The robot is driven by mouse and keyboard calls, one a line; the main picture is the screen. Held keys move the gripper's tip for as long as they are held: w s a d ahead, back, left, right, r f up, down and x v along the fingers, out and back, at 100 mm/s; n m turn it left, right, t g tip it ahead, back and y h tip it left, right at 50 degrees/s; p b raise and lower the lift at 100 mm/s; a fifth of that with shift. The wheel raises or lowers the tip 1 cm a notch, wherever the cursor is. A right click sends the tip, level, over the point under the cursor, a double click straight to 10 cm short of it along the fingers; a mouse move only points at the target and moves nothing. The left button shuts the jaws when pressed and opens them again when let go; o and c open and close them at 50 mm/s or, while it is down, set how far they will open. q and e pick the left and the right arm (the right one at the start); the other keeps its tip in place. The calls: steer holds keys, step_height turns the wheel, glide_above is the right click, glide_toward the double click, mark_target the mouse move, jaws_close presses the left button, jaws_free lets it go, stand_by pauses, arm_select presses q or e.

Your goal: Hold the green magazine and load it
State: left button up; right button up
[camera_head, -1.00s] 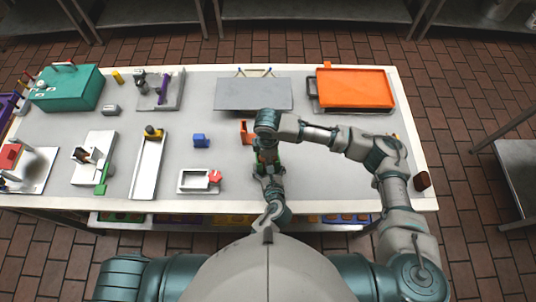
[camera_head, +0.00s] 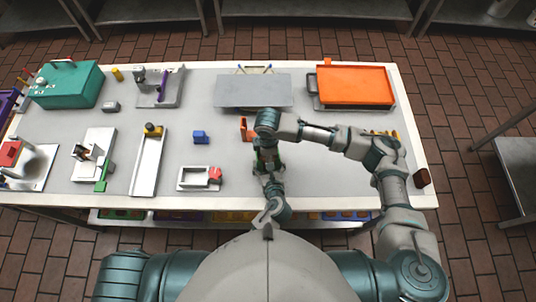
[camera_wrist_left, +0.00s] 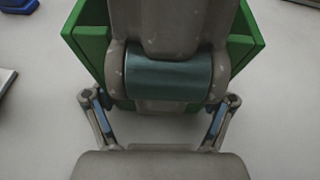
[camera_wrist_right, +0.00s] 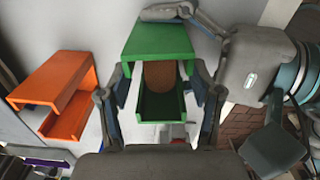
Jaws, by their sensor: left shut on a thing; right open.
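The green magazine is a boxy channel with open ends. In the right wrist view, the green magazine (camera_wrist_right: 158,40) is upright in the middle, and a round brown piece (camera_wrist_right: 160,75) shows inside it. My left gripper (camera_wrist_left: 158,105) is shut on the magazine, whose green walls flare out on both sides in the left wrist view (camera_wrist_left: 90,40). A grey and teal part of my own arm covers its middle there. My right gripper (camera_wrist_right: 160,110) is open, its fingers on either side of the magazine's lower part. In the head view, my arms mostly hide the magazine.
An orange magazine (camera_head: 245,130) stands close by, left of the green one in the right wrist view (camera_wrist_right: 60,95). A grey plate (camera_head: 253,90) and orange tray (camera_head: 355,85) stand behind.

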arm_select(q)
steer(key=shift+f, duration=0.1)
arm_select(e)
step_height(320, 180, up, 12)
steer(key=shift+f, duration=0.1)
arm_select(q)
steer(key=o, duration=1.1)
arm_select(e)
steer(key=shift+w, duration=0.1)
arm_select(q)
step_height(320, 180, up, 10)
steer(key=shift+w, duration=0.1)
arm_select(e)
steer(key=shift+f, duration=0.1)
